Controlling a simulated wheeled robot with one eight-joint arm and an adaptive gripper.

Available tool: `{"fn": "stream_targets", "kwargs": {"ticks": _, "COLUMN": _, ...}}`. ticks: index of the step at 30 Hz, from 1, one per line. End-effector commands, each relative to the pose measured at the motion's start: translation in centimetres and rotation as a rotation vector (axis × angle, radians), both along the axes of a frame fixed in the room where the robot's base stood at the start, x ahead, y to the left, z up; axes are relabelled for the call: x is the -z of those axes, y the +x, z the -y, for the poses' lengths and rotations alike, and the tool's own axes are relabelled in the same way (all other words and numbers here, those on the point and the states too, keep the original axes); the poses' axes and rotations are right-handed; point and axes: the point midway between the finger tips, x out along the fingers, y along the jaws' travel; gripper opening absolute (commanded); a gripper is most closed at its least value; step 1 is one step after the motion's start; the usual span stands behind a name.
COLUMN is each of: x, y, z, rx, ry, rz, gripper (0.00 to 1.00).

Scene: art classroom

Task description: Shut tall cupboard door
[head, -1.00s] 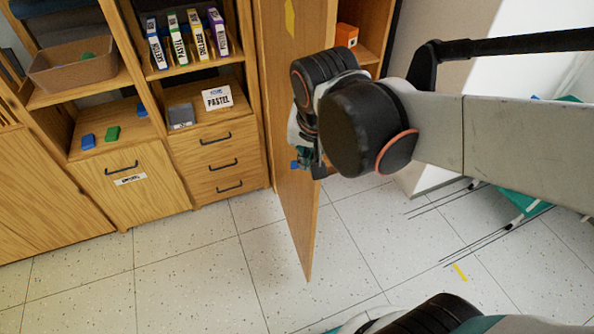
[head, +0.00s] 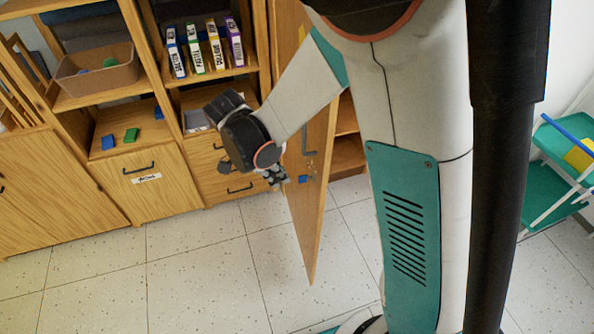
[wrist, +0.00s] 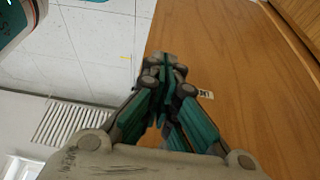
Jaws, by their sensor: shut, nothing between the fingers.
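The tall cupboard door (head: 317,213) stands open in the head view, swung out toward me with its lower corner over the floor. Its outer face looks left and carries a dark handle (head: 305,139) and a small blue piece (head: 303,179). My gripper (head: 276,179) is shut and empty, on the left, outer side of the door, close to that face. In the wrist view the shut fingers (wrist: 168,62) lie in front of the wooden door panel (wrist: 245,75). I cannot tell whether they touch it.
Left of the door stands an open shelf unit with a brown bin (head: 98,75), several upright books and drawers. A green cart (head: 557,170) is at the right. The tiled floor (head: 205,275) in front is clear.

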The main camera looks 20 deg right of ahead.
Motion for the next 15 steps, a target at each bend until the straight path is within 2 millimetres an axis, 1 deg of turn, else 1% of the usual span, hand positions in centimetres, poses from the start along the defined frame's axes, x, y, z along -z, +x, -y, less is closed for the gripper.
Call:
{"fn": "stream_targets", "kwargs": {"ticks": 5, "x": 1.0, "y": 0.0, "z": 0.0, "rx": 0.033, "ry": -0.012, "rz": 0.006, "gripper": 0.00}}
{"fn": "stream_targets", "kwargs": {"ticks": 8, "x": 2.2, "y": -0.1, "z": 0.4, "rx": 0.033, "ry": -0.012, "rz": 0.006, "gripper": 0.00}}
{"fn": "stream_targets", "kwargs": {"ticks": 15, "x": 6.5, "y": -0.2, "z": 2.1, "rx": 0.032, "ry": -0.011, "rz": 0.005, "gripper": 0.00}}
